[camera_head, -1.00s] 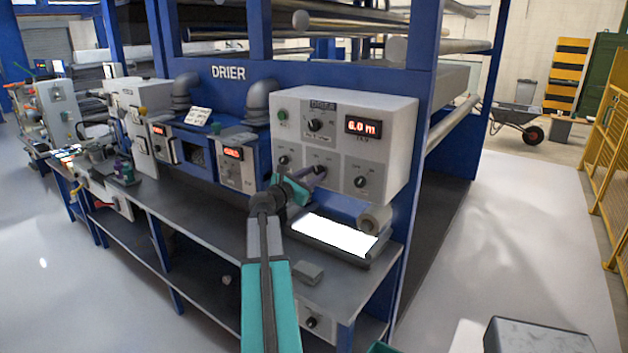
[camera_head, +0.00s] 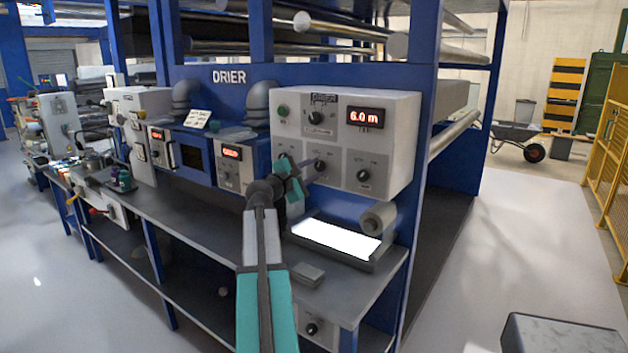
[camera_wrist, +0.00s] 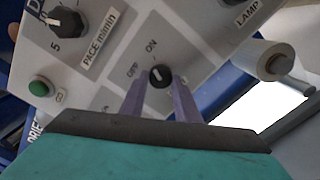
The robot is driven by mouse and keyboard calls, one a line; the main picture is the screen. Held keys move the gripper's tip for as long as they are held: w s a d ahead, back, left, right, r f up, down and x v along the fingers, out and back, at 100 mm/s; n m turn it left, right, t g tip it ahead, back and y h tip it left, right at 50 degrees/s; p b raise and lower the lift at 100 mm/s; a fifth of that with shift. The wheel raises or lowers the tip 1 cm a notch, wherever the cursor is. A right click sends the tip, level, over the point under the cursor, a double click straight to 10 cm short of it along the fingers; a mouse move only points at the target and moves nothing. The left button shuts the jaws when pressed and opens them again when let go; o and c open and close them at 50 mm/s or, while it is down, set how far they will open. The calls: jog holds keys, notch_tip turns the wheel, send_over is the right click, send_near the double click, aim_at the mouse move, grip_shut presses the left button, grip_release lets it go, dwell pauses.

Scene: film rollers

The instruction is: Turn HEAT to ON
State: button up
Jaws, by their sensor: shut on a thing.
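The drier's control box (camera_head: 400,125) is a pale grey panel with dials, a green button and a red "6.0 m" display. My gripper (camera_head: 313,167) is at the middle dial of its lower row. In the wrist view my gripper's two purple fingers (camera_wrist: 159,88) are closed around a black round knob (camera_wrist: 159,74), one on each side. OFF and ON labels stand by this knob; I cannot read its name label. The knob's light mark is small, and I cannot tell exactly where it points.
The PACE knob (camera_wrist: 68,20) and green button (camera_wrist: 39,88) are at the left in the wrist view; the LAMP label (camera_wrist: 249,11) is at the upper right. A pale roll (camera_head: 377,218) and a lit white plate (camera_head: 335,238) lie below the box.

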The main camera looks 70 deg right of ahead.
jog(key=shift+m+b, duration=0.9)
jog(key=shift+m, duration=0.1)
jog(key=o, duration=1)
jog(key=shift+o, duration=0.2)
jog(key=b+v, duration=0.1)
jog(key=v, duration=1.3)
jog(key=shift+w, duration=0.1)
